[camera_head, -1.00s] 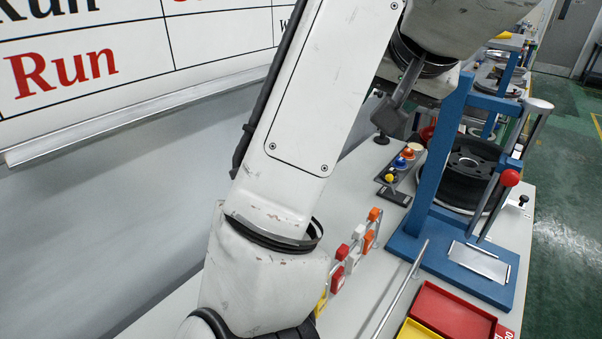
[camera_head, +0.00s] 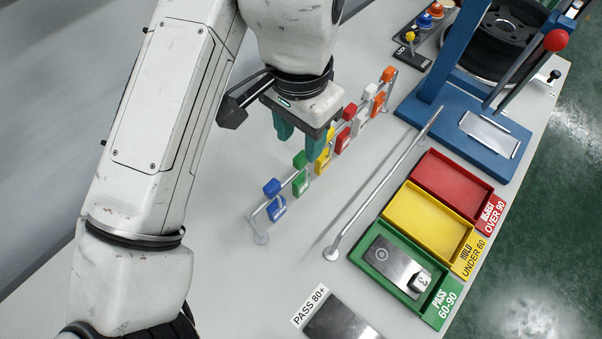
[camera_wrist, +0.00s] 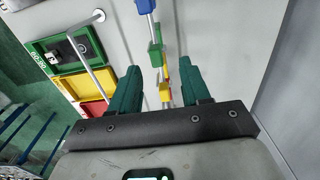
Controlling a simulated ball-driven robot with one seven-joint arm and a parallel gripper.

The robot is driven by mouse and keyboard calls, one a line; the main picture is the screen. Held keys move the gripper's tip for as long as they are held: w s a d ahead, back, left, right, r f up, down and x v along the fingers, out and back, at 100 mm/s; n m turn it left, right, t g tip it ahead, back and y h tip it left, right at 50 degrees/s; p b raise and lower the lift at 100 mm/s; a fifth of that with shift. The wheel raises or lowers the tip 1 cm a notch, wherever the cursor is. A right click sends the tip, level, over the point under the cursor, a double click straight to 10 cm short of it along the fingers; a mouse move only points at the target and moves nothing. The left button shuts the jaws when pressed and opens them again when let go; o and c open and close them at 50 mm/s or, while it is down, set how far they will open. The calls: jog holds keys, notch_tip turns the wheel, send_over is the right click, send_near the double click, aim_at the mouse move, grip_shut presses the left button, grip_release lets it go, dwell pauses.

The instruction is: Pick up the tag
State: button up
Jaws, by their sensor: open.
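Several coloured tags hang along a thin metal rail on the bench: a blue tag (camera_head: 277,208), a green tag (camera_head: 302,183), a yellow tag (camera_head: 323,161), a red tag (camera_head: 343,138), a white tag (camera_head: 360,121) and an orange tag (camera_head: 378,105). I cannot tell which one the task means. My gripper (camera_head: 300,140) is open and empty, over the rail near the green and yellow tags. In the wrist view, the green tag (camera_wrist: 155,56) lies just beyond the fingertips and the yellow tag (camera_wrist: 165,92) shows between the fingers.
A bare metal rail (camera_head: 385,185) stands between the tags and the green tray (camera_head: 372,268), yellow tray (camera_head: 425,222) and red tray (camera_head: 450,183). The green tray holds a metal plate with a white piece marked 3. A blue press frame (camera_head: 445,112) stands behind.

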aim_at(303, 154)
jog(key=shift+d+f+p, duration=0.15)
jog(key=shift+f+p, duration=0.2)
jog(key=shift+f, duration=1)
jog(key=shift+d+f+p, duration=0.1)
jog(key=shift+f+p, duration=0.2)
jog(key=shift+f, duration=1.05)
grip_shut()
